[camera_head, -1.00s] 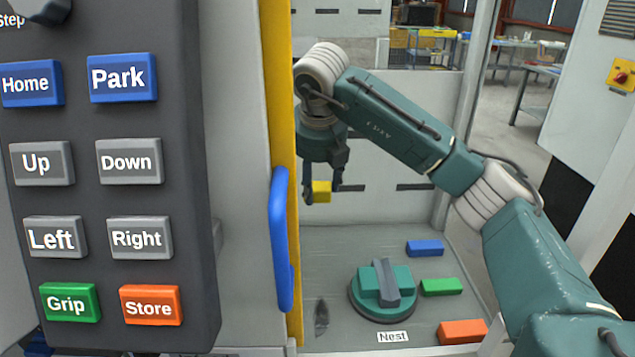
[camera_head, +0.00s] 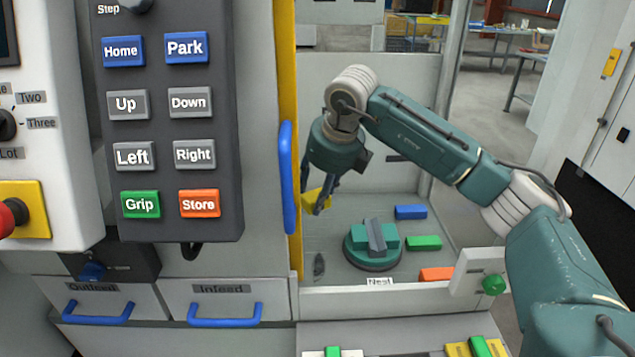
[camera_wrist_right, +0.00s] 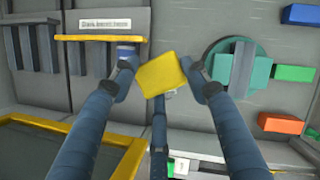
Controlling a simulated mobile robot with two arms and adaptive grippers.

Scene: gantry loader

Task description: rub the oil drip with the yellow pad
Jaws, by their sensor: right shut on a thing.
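The oil drip (camera_head: 319,265) is a small dark smear on the grey floor of the machine bay, left of the round nest. My right gripper (camera_head: 318,204) is shut on the yellow pad (camera_head: 314,196) and holds it tilted in the air above the drip, near the yellow door edge. The pad also shows between the fingertips in the right wrist view (camera_wrist_right: 163,74), where I cannot make out the drip. My left gripper is not in view.
The green nest (camera_head: 372,248) stands right of the drip, with blue (camera_head: 411,212), green (camera_head: 424,243) and orange (camera_head: 436,274) blocks beyond it. The yellow door edge (camera_head: 291,150) with its blue handle (camera_head: 288,178) and the button panel (camera_head: 180,120) bound the left.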

